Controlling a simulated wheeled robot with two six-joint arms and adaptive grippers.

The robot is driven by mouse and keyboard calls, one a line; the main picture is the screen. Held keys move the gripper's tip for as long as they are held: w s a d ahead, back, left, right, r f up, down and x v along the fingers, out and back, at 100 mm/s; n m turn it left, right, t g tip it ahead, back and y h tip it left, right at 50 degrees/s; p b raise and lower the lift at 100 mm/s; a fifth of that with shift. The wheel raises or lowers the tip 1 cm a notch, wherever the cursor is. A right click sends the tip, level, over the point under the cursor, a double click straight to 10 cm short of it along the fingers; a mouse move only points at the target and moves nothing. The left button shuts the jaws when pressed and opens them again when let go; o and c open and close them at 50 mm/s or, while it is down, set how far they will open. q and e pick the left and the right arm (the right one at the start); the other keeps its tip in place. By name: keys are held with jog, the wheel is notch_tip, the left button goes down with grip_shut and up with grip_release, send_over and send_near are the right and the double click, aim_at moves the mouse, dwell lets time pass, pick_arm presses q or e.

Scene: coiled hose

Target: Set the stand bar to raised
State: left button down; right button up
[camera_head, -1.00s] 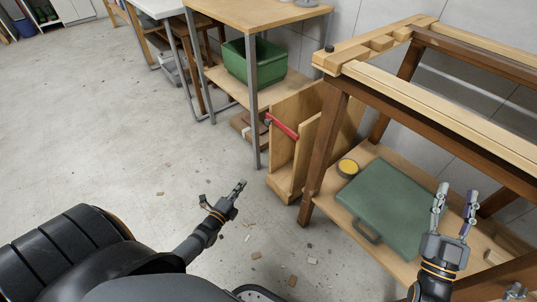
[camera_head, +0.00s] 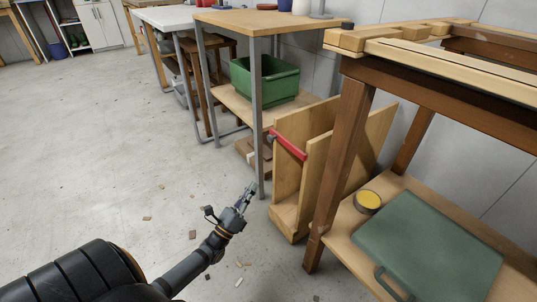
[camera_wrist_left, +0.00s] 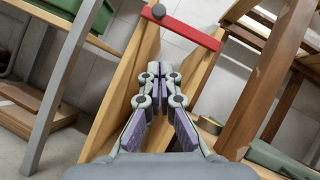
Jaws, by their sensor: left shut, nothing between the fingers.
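The stand bar is a red bar (camera_head: 290,146) with a dark knob at its left end. It spans between the panels of a light wooden stand (camera_head: 317,165) on the floor. In the left wrist view the red bar (camera_wrist_left: 190,28) crosses the top, tilted down to the right, with the dark knob (camera_wrist_left: 158,10) on it. My left gripper (camera_head: 247,192) is shut and empty, apart from the bar, below and left of it in the head view. In the wrist view its fingertips (camera_wrist_left: 158,72) point toward the stand's opening below the bar. My right gripper is out of view.
A brown workbench frame (camera_head: 348,150) stands close right of the stand, with a green case (camera_head: 425,245) and a yellow-topped tin (camera_head: 368,200) on its shelf. A metal-legged table (camera_head: 258,120) holding a green crate (camera_head: 264,80) is at the left. Open floor lies left.

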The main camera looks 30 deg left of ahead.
aim_at(276, 138)
pick_arm(q)
jog(key=s+a+r+p+x, duration=0.1)
jog(key=r+x, duration=0.1)
jog(key=x, duration=1)
jog(key=shift+w+a+r+p, duration=0.15)
jog(key=shift+w+a+p, duration=0.05)
jog(key=shift+w+p, duration=0.15)
jog(key=shift+h, duration=0.3)
